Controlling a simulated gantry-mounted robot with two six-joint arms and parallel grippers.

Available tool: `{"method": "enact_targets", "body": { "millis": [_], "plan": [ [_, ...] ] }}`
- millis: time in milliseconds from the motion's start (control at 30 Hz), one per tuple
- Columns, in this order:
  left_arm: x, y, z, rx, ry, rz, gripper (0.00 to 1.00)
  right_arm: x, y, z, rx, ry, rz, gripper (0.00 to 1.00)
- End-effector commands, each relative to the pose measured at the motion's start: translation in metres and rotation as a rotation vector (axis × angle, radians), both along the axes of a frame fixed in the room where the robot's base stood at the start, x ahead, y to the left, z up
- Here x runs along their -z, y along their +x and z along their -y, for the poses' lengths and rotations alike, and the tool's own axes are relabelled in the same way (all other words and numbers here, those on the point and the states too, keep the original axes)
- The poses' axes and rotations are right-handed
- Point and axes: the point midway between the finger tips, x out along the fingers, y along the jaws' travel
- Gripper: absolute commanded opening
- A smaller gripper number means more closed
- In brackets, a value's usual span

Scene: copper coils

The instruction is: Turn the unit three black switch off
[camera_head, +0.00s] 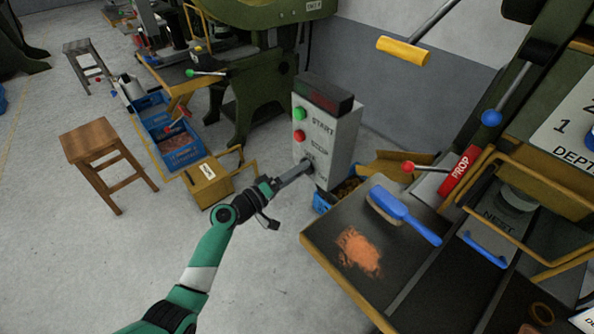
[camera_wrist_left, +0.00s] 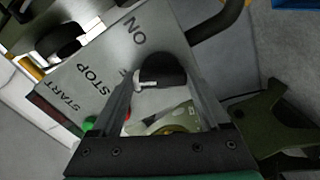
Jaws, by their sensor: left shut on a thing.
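A grey control box (camera_head: 327,140) stands centre, with a green START button (camera_head: 299,113), a red STOP button (camera_head: 299,135) and a dark display on top. My left gripper (camera_head: 303,170) reaches its front face low down, at the switch. In the left wrist view the black switch knob (camera_wrist_left: 162,70) sits between my fingertips (camera_wrist_left: 158,84), and the gripper is shut on it. The word ON shows beside the knob; another label is mostly covered by a finger. A pale mark shows on the knob's edge. The unit number is not readable here. My right gripper is not in view.
A workbench (camera_head: 320,236) with a blue-handled brush (camera_head: 403,213) and copper scraps (camera_head: 358,250) lies right of my left arm. A red PROP piece (camera_head: 459,170) stands beyond. A yellow box (camera_head: 208,178), blue crates (camera_head: 178,150) and a wooden stool (camera_head: 90,142) stand left on open floor.

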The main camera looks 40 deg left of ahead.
Motion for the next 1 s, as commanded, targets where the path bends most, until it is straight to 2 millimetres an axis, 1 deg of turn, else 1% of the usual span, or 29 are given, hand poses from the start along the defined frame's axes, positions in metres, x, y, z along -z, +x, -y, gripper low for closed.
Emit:
{"method": "enact_targets", "body": {
  "millis": [200,500,700,1000],
  "plan": [
    [-0.002,0.0,-0.001,-0.001,-0.186,-0.02,0.23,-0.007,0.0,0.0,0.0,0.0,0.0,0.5],
    [-0.001,0.0,-0.001,-0.001,-0.365,-0.039,0.23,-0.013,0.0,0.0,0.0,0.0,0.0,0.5],
    [-0.001,0.0,-0.001,0.0,-0.421,-0.045,0.23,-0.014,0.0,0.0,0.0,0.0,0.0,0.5],
    [-0.001,0.0,-0.001,0.0,-0.44,-0.047,0.23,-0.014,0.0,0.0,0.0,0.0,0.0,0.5]
  ]
}}
